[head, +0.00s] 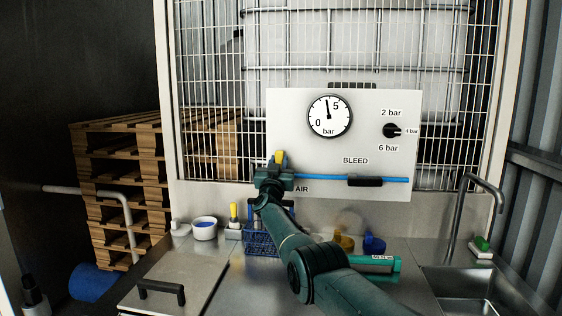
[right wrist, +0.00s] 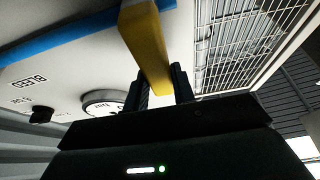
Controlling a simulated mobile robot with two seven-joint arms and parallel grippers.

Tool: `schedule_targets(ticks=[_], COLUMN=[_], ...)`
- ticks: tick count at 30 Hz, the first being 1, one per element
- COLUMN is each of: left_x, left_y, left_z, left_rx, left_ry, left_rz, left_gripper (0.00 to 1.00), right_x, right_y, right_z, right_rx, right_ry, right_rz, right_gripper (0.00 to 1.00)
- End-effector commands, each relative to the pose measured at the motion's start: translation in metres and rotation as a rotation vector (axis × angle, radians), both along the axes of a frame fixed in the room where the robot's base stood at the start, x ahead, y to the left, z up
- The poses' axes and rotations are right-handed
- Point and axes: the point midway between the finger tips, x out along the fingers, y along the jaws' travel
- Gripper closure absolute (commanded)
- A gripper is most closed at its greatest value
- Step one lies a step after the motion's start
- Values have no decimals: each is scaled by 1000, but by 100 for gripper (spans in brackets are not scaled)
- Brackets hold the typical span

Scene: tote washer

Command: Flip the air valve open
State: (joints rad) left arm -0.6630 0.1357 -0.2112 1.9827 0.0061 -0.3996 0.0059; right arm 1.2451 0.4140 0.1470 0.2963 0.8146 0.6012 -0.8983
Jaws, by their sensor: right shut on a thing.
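The air valve's yellow lever (head: 280,157) is on the grey panel (head: 340,186), above the AIR label. It stands roughly upright, across the line of the blue pipe (head: 397,179). My right gripper (head: 277,168) is at the lever and hides its lower part and the valve body. In the right wrist view the yellow lever (right wrist: 147,45) runs down between the two dark fingers of my right gripper (right wrist: 159,88), which is shut on it. The blue pipe (right wrist: 60,41) runs crosswise behind the lever there. My left gripper is not in view.
The panel carries a round gauge (head: 330,116), a black selector knob (head: 392,131) and a black BLEED piece (head: 365,182) on the pipe. Below, the steel counter holds a white bowl (head: 204,228), a blue basket (head: 262,243) and a sink (head: 478,293). Mesh stands behind the panel.

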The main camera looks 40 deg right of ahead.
Motion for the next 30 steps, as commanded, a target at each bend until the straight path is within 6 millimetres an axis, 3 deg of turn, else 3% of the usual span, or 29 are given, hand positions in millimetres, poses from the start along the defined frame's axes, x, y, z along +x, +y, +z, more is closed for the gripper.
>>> schedule_targets(ticks=[17,18,26,30], left_x=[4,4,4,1], left_y=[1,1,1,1], left_z=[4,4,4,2], left_rx=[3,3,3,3], left_ry=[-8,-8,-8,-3], left_rz=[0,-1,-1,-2], left_gripper=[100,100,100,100], right_x=[2,2,2,2], right_y=[1,1,1,1], right_z=[0,0,1,1], right_rx=[-26,-26,-24,-23], right_ry=[33,33,30,29], right_rz=[0,0,0,0], right_gripper=[100,74,53,53])
